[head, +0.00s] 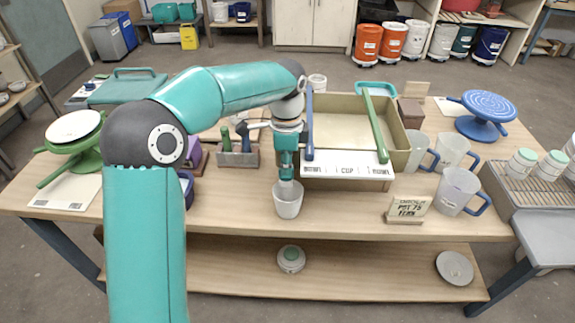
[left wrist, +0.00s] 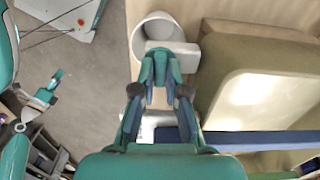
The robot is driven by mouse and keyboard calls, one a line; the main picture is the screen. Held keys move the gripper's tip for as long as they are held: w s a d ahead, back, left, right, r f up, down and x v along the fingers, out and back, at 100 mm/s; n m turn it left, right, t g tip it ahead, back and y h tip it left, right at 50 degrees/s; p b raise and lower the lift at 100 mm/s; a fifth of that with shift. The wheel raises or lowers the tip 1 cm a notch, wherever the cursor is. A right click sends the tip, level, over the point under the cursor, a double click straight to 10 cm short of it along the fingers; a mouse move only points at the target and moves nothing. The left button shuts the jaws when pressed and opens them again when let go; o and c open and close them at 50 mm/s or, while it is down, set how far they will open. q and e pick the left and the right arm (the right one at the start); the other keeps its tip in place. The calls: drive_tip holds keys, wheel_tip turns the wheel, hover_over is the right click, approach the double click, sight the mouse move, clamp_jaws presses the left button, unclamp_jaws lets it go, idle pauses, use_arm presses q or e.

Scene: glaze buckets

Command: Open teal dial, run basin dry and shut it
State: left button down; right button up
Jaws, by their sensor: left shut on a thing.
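The basin (head: 338,107) is a tan tray on the table, with a "CUP" label strip on its near edge. My left gripper (head: 287,172) points down at the basin's near left corner. A white cup (head: 288,203) stands just below the gripper. What seems to be my right gripper (left wrist: 56,77) shows small at left in the wrist view, its jaws unclear.
A blue bar (head: 310,125) and a green bar (head: 376,127) lie across the basin. Clear jugs (head: 458,187) and a sign (head: 408,208) stand to the right. The front table strip is mostly free.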

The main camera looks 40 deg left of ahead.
use_arm(q)
drive_tip(key=shift+r+n, duration=0.1)
drive_tip(key=shift+n, duration=0.2)
drive_tip(key=n+p, duration=0.1)
drive_tip(key=n, duration=0.2)
drive_tip(key=shift+w, duration=0.1)
drive_tip(key=n, duration=0.3)
drive_tip(key=shift+n+p, duration=0.3)
drive_tip(key=n, duration=0.3)
drive_tip(key=shift+a+n, duration=0.1)
drive_tip(key=shift+n, duration=2.2)
drive_tip(key=shift+r, duration=0.1)
drive_tip(key=c, duration=1.3)
unclamp_jaws()
drive_tip(key=shift+o, duration=0.5)
drive_tip(key=shift+f, duration=0.2)
